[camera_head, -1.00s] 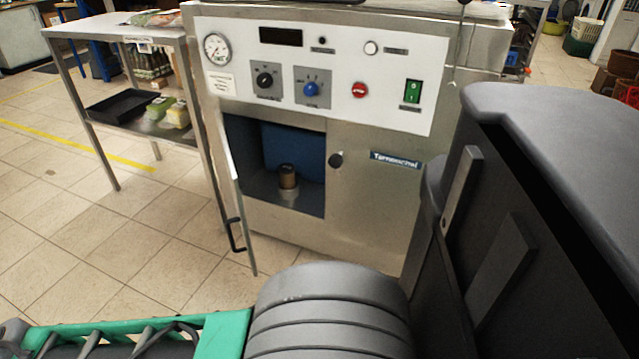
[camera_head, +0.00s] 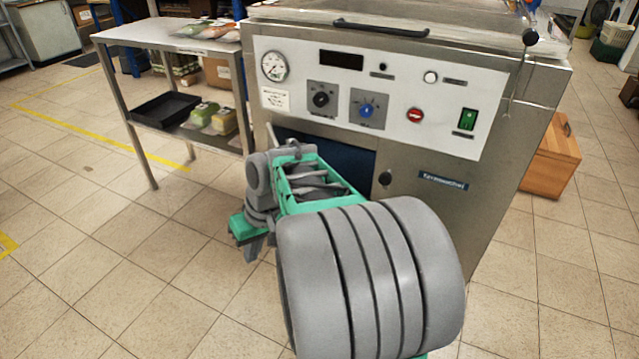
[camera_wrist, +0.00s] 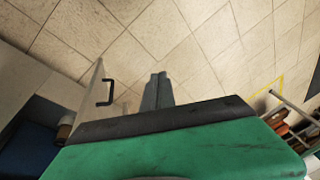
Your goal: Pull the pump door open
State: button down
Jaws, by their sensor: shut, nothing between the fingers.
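The pump door (camera_wrist: 84,97) shows in the wrist view as a pale, narrow panel standing open, out from the cabinet. Its black bar handle (camera_wrist: 109,92) is on the side facing my gripper. My gripper (camera_wrist: 158,77) is shut and empty, to the right of the handle in the wrist view, with a gap between them in the picture. The compartment's blue interior (camera_wrist: 25,150) is at lower left, with a small brown jar (camera_wrist: 65,128). In the head view my arm hides the door and handle; part of the blue interior (camera_head: 340,157) shows above it.
The steel cabinet (camera_head: 440,215) carries a white control panel (camera_head: 400,75) with gauge, knobs and switches. A steel side table (camera_head: 165,35) with a black tray (camera_head: 165,109) stands to its left. A wooden box (camera_head: 553,160) is at right. Floor at left is clear.

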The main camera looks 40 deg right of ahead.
jog(key=s+d+r+m+t+y+p, duration=0.1)
jog(key=s+d+r+t+p, duration=0.3)
jog(key=d, duration=0.9)
jog(key=s+d+r+m+p, duration=0.2)
jog(key=d+r+p, duration=0.3)
jog(key=d, duration=0.8)
jog(key=w+a+f+b, duration=0.3)
jog(key=w+a+f, duration=0.3)
jog(key=w+f, duration=0.1)
jog(key=shift+a+f, duration=0.15)
jog(key=shift+f, duration=0.4)
jog(key=shift+a, duration=0.1)
